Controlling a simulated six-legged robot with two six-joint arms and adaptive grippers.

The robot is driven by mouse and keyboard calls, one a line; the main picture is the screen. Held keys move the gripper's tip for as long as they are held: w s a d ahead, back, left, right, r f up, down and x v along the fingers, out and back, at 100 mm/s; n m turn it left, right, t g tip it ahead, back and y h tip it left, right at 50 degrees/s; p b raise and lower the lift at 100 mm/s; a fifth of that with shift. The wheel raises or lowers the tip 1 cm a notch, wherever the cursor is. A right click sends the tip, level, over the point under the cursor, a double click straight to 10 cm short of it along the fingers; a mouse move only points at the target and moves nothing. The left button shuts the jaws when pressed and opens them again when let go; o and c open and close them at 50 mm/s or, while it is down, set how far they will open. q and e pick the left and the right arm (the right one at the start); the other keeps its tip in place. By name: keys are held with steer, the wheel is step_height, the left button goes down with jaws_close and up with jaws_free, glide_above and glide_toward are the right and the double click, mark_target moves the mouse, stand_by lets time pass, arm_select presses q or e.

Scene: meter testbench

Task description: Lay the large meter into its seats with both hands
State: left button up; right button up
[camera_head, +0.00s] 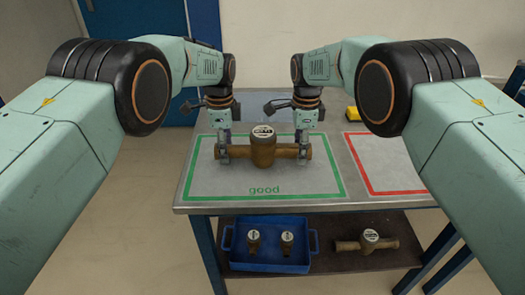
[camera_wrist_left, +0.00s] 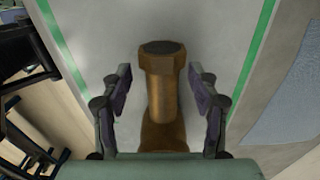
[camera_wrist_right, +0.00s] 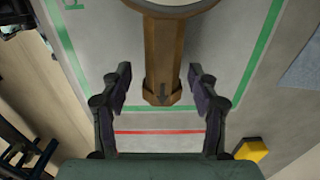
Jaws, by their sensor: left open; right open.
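The large meter (camera_head: 263,150), a brass body with a white dial on top and a pipe end on each side, lies on the tabletop inside the green "good" outline. My left gripper (camera_head: 223,155) points down at the meter's left pipe end; in the left wrist view that end (camera_wrist_left: 163,85) sits between its parted fingers, with gaps on both sides. My right gripper (camera_head: 304,155) is at the right pipe end, also open; in the right wrist view that end (camera_wrist_right: 162,75) lies between the fingers without visible contact. I cannot make out any seats.
A red-outlined area (camera_head: 395,183) lies to the right on the table, with a yellow object (camera_head: 355,115) behind. On the shelf below are a blue tray (camera_head: 268,266) with two small meters and another brass meter (camera_head: 367,243). The green area's front is clear.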

arm_select(q)
steer(key=shift+w+f, duration=0.15)
steer(key=shift+f, duration=0.65)
arm_select(e)
steer(key=shift+w+f, duration=0.15)
steer(key=shift+f, duration=0.7)
arm_select(q)
steer(key=shift+d+f, duration=0.1)
steer(key=shift+d, duration=0.1)
arm_select(e)
steer(key=shift+d+f, duration=0.1)
steer(key=shift+d, duration=0.1)
arm_select(q)
steer(key=shift+a, duration=0.1)
arm_select(e)
steer(key=shift+a, duration=0.1)
arm_select(q)
steer(key=shift+c, duration=0.8)
arm_select(e)
steer(key=shift+c, duration=0.8)
arm_select(q)
steer(key=c, duration=0.4)
arm_select(e)
steer(key=c, duration=0.4)
arm_select(q)
jaws_close()
arm_select(e)
jaws_close()
